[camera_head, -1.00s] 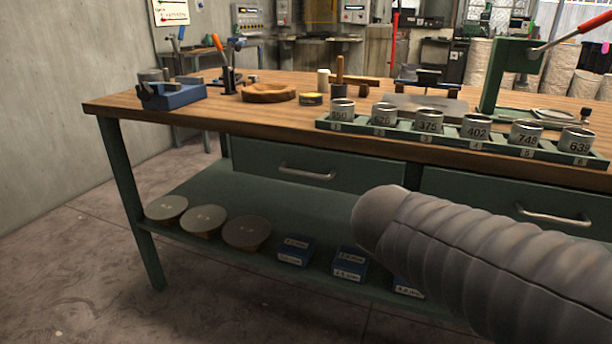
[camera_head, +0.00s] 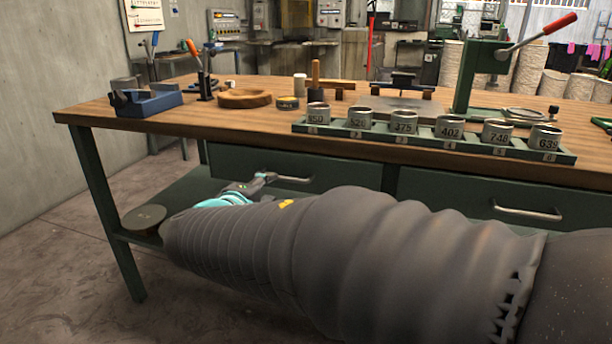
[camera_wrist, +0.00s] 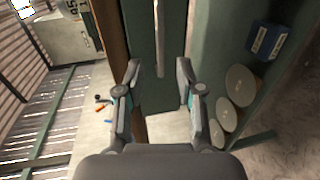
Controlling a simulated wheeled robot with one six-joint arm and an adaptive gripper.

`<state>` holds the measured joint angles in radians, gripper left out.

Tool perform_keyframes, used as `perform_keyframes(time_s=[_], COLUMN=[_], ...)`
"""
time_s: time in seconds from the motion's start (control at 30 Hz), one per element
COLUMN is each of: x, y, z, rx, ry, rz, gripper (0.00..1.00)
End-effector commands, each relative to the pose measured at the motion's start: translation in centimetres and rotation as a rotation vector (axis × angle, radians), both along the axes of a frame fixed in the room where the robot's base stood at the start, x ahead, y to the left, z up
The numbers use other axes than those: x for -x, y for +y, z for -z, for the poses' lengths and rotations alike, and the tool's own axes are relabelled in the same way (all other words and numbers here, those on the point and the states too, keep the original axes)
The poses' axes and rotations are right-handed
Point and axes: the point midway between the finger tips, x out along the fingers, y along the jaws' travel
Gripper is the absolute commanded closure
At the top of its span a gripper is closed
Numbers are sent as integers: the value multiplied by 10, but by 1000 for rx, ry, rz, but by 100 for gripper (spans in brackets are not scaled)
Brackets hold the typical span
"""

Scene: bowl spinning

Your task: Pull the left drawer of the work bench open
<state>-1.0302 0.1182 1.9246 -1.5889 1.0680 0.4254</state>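The left drawer (camera_head: 340,174) is a dark green front under the wooden top of the work bench (camera_head: 180,132), and it looks shut. Its metal bar handle (camera_head: 297,179) is partly covered by my gripper (camera_head: 265,180) in the head view. In the wrist view the drawer front (camera_wrist: 148,85) is ahead, and the handle (camera_wrist: 160,40) runs lengthwise between the lines of the two fingers. My sleeved arm hides part of the drawer's lower edge.
The right drawer (camera_head: 430,190) with its own handle (camera_head: 527,211) is beside it. A rack of numbered cups (camera_head: 425,143) stands along the bench's front edge. Round discs (camera_wrist: 240,85) and a blue box (camera_wrist: 268,40) lie on the lower shelf.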

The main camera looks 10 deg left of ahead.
Motion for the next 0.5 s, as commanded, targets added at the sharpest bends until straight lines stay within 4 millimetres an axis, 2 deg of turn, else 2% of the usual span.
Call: perform_keyframes(time_s=[0.03,0.3,0.5], x=[-11,-58,-80], y=[-2,-6,-7], z=[2,12,17], rx=[3,2,0], ry=[1,2,2], rz=[4,4,1], gripper=[63,63,63])
